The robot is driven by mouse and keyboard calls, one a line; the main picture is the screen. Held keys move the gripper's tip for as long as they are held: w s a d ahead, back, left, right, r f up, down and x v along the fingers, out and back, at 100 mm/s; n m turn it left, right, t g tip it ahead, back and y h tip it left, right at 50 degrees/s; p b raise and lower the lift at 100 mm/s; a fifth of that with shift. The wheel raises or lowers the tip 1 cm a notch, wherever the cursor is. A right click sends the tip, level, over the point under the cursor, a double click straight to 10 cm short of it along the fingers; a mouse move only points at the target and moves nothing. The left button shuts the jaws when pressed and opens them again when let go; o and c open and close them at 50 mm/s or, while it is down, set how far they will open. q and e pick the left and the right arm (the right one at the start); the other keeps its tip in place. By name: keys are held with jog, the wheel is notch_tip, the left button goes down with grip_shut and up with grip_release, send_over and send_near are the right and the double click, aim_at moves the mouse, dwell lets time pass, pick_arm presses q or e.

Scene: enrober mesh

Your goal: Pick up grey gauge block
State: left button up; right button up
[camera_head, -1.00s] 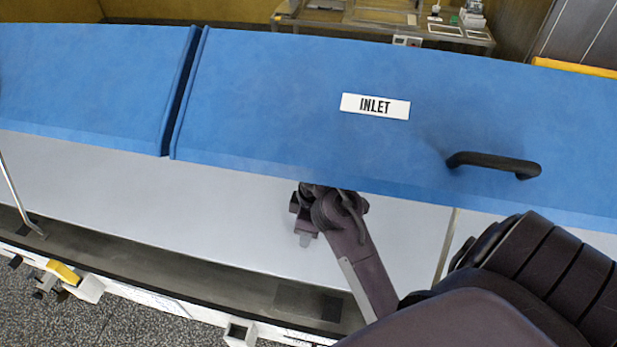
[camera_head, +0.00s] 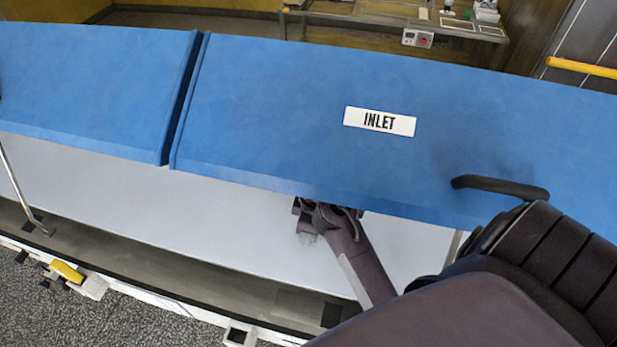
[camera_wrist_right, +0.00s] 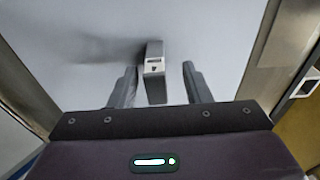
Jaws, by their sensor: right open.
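The grey gauge block (camera_wrist_right: 154,88) shows in the right wrist view as a narrow upright grey piece with a lighter face bearing small dark marks. It casts a shadow to the left on the pale surface (camera_wrist_right: 90,28). My right gripper (camera_wrist_right: 159,68) is open, with one finger on each side of the block. A gap shows between the block and the right finger; the left finger is closer to it. In the head view my right gripper (camera_head: 306,238) is partly hidden under the blue hood's edge, and the block cannot be made out there. My left gripper is not in view.
The blue hood (camera_head: 270,110) with an INLET label (camera_head: 380,121) and a black handle (camera_head: 500,187) overhangs the pale surface (camera_head: 200,215). In the wrist view, metal frame edges (camera_wrist_right: 262,55) flank the surface. A bench (camera_head: 400,20) stands far behind.

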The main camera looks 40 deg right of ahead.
jog(key=shift+w+f, duration=0.2)
jog(key=shift+f, duration=0.5)
jog(key=shift+w+f, duration=0.15)
jog(key=shift+f, duration=0.55)
jog(key=shift+c, duration=0.7)
grip_shut()
jog(key=shift+r, duration=0.1)
